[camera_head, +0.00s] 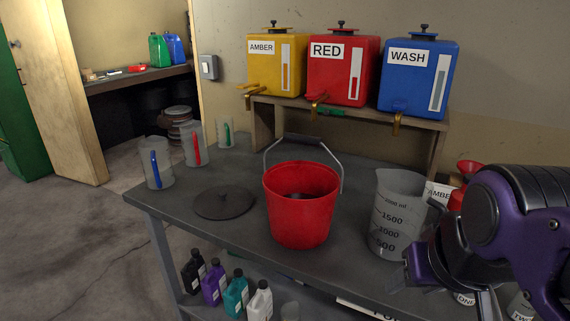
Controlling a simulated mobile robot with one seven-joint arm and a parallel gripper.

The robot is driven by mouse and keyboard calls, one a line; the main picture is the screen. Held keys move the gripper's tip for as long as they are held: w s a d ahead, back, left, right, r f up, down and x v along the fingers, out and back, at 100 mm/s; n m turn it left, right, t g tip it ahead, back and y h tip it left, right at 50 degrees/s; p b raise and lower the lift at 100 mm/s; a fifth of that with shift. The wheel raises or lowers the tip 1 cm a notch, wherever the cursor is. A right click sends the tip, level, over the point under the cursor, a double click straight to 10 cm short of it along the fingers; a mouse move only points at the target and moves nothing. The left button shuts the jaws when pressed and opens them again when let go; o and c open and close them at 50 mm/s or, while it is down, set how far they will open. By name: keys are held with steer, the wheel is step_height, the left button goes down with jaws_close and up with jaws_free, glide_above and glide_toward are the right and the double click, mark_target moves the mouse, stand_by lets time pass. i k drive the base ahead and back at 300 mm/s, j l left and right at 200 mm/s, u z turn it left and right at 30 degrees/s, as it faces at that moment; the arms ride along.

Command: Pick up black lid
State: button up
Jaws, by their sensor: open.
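My gripper (436,290) is at the lower right of the view, open, well to the right of the lid and beyond the bucket and the measuring jug. Nothing shows between its fingers, though my arm hides part of it.
The red bucket (300,205) with a raised handle stands mid-table. A clear measuring jug (394,215) is beside my gripper. Several marked jugs (158,165) stand at the left edge. Amber, red and wash tanks (420,78) sit on a rear shelf. Bottles (236,292) stand below.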

mark_target(224, 202)
steer(key=j+z, duration=0.5)
steer(key=j, duration=1.7)
steer(key=k+j+z, duration=0.2)
steer(key=j, duration=0.3)
steer(key=j+z, duration=0.2)
steer(key=j, duration=0.3)
steer(key=j+u, duration=0.15)
steer(key=i+j, duration=0.05)
